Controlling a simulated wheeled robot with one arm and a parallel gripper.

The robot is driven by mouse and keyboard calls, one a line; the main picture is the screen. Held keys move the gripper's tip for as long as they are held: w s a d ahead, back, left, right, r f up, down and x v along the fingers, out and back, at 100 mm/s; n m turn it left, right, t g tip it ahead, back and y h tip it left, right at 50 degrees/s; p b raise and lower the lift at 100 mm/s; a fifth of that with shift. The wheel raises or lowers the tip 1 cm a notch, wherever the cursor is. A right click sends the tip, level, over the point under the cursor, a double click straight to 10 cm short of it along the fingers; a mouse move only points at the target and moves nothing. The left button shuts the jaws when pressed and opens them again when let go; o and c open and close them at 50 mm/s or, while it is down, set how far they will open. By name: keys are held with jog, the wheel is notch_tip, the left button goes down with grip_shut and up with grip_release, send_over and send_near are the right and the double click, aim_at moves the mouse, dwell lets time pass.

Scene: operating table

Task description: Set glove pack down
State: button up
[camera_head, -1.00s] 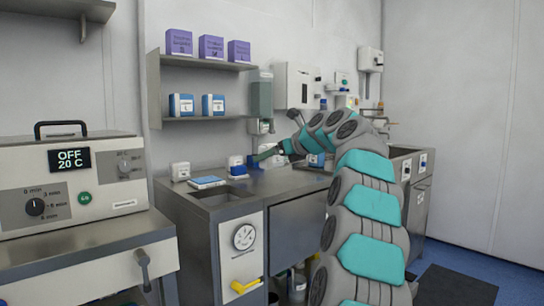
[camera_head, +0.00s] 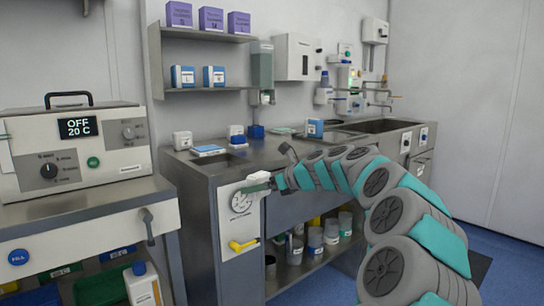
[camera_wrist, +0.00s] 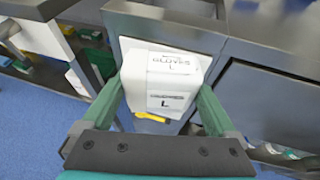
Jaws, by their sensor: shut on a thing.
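A white glove pack (camera_wrist: 165,75) with "GLOVES L" on its label is between the green fingers of my gripper (camera_wrist: 163,92) in the wrist view. The fingers are shut on its two sides. In the head view my gripper (camera_head: 258,187) is in front of the steel counter's front panel, below the level of the worktop (camera_head: 270,155). The pack shows there only as a small white shape (camera_head: 257,179), partly over the round dial. The pack's underside is hidden.
The worktop holds a white box (camera_head: 182,140), a flat blue-and-white pack (camera_head: 208,150), a blue-and-white box (camera_head: 315,128) and a recessed basin. A steamer-like appliance (camera_head: 75,155) stands left. A yellow handle (camera_head: 243,244) juts out below my gripper.

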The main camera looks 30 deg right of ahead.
jog(key=s+a+f+n+g+y, duration=0.1)
jog(key=a+f+n+y, duration=0.1)
jog(key=a+f, duration=0.6)
jog(key=s+a+f+n+g+y, duration=0.2)
jog(key=a+f, duration=0.6)
jog(key=f, duration=0.7)
jog(key=s+a+f+n+g+y, duration=0.1)
jog(key=a+f+n+g+y, duration=0.1)
jog(key=a+f, duration=0.7)
notch_tip(320, 180, down, 3)
jog(key=shift+s+r+n, duration=0.2)
jog(key=shift+s+n, duration=0.1)
jog(key=shift+n, duration=0.2)
jog(key=shift+a, duration=0.1)
jog(key=shift+f, duration=0.1)
